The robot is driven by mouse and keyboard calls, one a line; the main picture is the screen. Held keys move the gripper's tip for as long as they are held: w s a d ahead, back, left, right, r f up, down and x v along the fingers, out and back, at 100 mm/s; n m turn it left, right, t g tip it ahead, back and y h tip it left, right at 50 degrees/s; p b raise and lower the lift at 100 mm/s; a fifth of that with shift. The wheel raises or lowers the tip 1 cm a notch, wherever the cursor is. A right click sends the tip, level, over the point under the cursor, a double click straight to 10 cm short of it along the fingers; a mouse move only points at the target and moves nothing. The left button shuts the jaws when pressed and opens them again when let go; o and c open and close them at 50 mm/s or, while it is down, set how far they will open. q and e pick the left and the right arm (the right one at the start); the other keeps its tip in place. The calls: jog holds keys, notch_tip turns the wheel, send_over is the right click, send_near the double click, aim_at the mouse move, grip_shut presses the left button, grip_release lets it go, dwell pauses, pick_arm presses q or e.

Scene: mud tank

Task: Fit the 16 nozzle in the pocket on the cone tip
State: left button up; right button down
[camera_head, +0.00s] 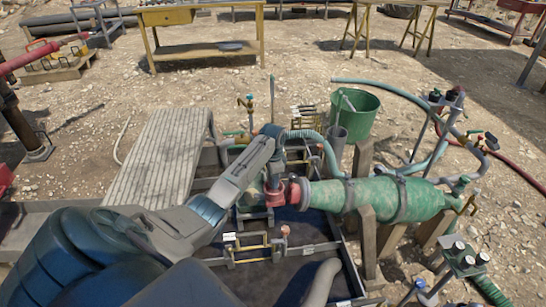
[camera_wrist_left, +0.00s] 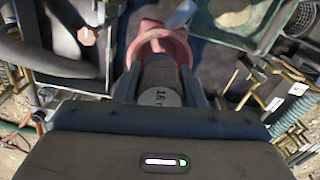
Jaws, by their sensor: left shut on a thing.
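The green cone (camera_head: 365,197) lies on its side on posts, its narrow end pointing left. A red collar-like tip (camera_head: 292,192) is at that end; it also shows in the left wrist view as a red ring (camera_wrist_left: 181,43). My left gripper (camera_head: 272,184) is beside the red tip. In the left wrist view my left gripper (camera_wrist_left: 158,88) is shut on the nozzle (camera_wrist_left: 160,80), a dark grey cylinder with a marking too small to read surely. Its far end overlaps the red ring; I cannot tell whether it is inside. My right gripper is out of view.
A ribbed ramp (camera_head: 160,150) stands left of the cone. A green bucket (camera_head: 355,120) and hoses stand behind it. A small rack (camera_head: 250,248) with a pinkish knob (camera_head: 285,231) is in front, over a dark tray floor (camera_head: 270,280).

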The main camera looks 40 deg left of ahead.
pick_arm(q)
jog(key=shift+f, duration=0.1)
dwell(0.3)
jog(key=shift+f+b, duration=0.45)
jog(key=shift+f, duration=0.45)
jog(key=shift+s, duration=0.1)
jog(key=shift+s+d+f, duration=0.1)
jog(key=shift+f, duration=0.15)
